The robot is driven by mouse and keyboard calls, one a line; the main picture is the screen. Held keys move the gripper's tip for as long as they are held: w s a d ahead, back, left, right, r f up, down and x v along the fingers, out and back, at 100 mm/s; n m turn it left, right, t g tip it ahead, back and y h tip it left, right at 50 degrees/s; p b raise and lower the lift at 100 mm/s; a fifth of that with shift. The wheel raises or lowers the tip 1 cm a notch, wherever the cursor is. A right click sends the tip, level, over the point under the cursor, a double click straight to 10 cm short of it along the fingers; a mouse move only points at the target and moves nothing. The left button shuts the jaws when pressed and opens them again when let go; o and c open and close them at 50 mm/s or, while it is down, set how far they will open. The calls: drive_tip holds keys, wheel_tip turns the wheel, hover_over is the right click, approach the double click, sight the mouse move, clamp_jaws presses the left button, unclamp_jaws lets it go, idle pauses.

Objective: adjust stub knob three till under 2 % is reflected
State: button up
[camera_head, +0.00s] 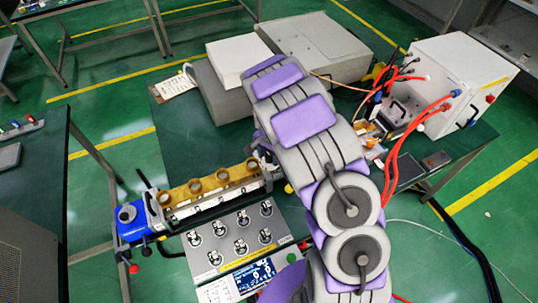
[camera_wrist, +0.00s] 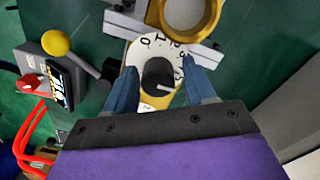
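In the wrist view a black knob (camera_wrist: 158,73) sits on a white dial (camera_wrist: 150,50) with numbers running from 0, next to a brass ring (camera_wrist: 188,14). My gripper (camera_wrist: 160,72) has its two blue fingers on either side of the knob, with a gap visible, so it is open. Whether a finger touches the dial is hard to tell. In the head view the brass stub tuner (camera_head: 215,184) carries several rings, and my arm reaches its right end, hiding the fingers and that knob. The display (camera_head: 254,275) is lit, but its reading is too small to read.
A grey panel with several dials (camera_head: 232,238) lies in front of the tuner. A blue vise-like part (camera_head: 133,221) stands at its left end. A white cabinet (camera_head: 462,83) with red cables is at right. In the wrist view a yellow ball knob (camera_wrist: 55,43) stands left of my fingers.

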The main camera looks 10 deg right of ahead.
sight(269, 155)
drive_tip(key=shift+o, duration=0.2)
drive_tip(key=shift+r, duration=0.1)
wheel_tip(269, 155, up, 17)
drive_tip(key=p, duration=0.2)
idle(0.7)
drive_tip(key=s+d+r+n+b, duration=0.15)
drive_tip(key=s+r, duration=0.25)
drive_tip(key=s, duration=0.4)
drive_tip(key=s+r+n, duration=0.2)
drive_tip(key=s+r, duration=0.2)
drive_tip(key=s, duration=0.3)
drive_tip(key=s+a+n+g+b, duration=0.1)
drive_tip(key=s+n, duration=0.5)
drive_tip(key=s, duration=1.7)
drive_tip(key=shift+a+f+g+b, duration=0.2)
drive_tip(key=shift+f+g+b, duration=0.1)
drive_tip(key=shift+g, duration=0.1)
